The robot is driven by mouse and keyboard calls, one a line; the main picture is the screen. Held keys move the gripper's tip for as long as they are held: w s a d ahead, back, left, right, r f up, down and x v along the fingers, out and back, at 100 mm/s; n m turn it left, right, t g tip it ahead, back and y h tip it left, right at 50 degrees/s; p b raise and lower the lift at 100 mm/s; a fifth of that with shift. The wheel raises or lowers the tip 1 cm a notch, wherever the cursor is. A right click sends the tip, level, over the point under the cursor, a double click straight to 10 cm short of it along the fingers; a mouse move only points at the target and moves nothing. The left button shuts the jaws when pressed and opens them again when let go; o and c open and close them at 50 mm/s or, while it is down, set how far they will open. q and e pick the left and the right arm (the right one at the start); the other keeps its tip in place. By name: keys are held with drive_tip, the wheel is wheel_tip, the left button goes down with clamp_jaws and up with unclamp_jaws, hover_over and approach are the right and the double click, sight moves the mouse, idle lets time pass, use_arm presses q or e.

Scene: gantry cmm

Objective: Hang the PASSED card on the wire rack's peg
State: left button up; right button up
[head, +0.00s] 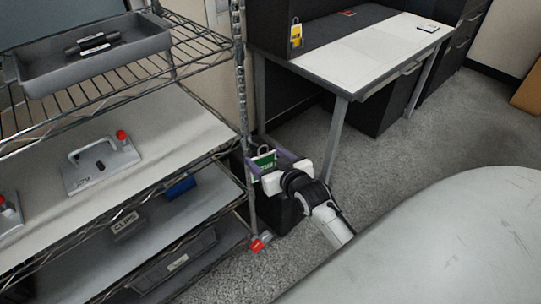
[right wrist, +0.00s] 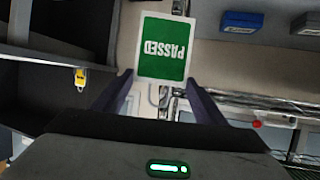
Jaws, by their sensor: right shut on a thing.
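The PASSED card (head: 264,160) is green with a white border and is held at the front right post of the wire rack (head: 243,90). In the right wrist view the card (right wrist: 163,47) fills the upper middle, its lettering upside down, with a pale wire loop below it. My right gripper (head: 268,168) is shut on the card, with its dark fingers on either side. I cannot clearly make out the peg; the gripper and card cover part of the post. Whether the loop touches anything is unclear. My left gripper is out of view.
The rack's shelves hold a grey tray (head: 95,62), a plate with a handle and red knob (head: 100,165), a CLIPS bin (head: 127,226) and a blue box (head: 180,187). A red-ended item (head: 258,244) is low by the post. A desk (head: 365,55) stands behind; carpet lies between.

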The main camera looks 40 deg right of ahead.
sight(259, 157)
drive_tip(key=w+b, duration=0.1)
drive_tip(key=w, duration=0.1)
drive_tip(key=w+f+b, duration=0.1)
drive_tip(key=w, duration=0.2)
drive_tip(key=shift+a+f+b, duration=0.2)
drive_tip(key=shift+b, duration=0.2)
drive_tip(key=shift+s+f, duration=0.15)
drive_tip(key=shift+f, duration=0.25)
idle(0.9)
drive_tip(key=o, duration=1.4)
drive_tip(key=shift+r, duration=0.15)
drive_tip(key=shift+c, duration=0.8)
drive_tip(key=shift+r, duration=0.1)
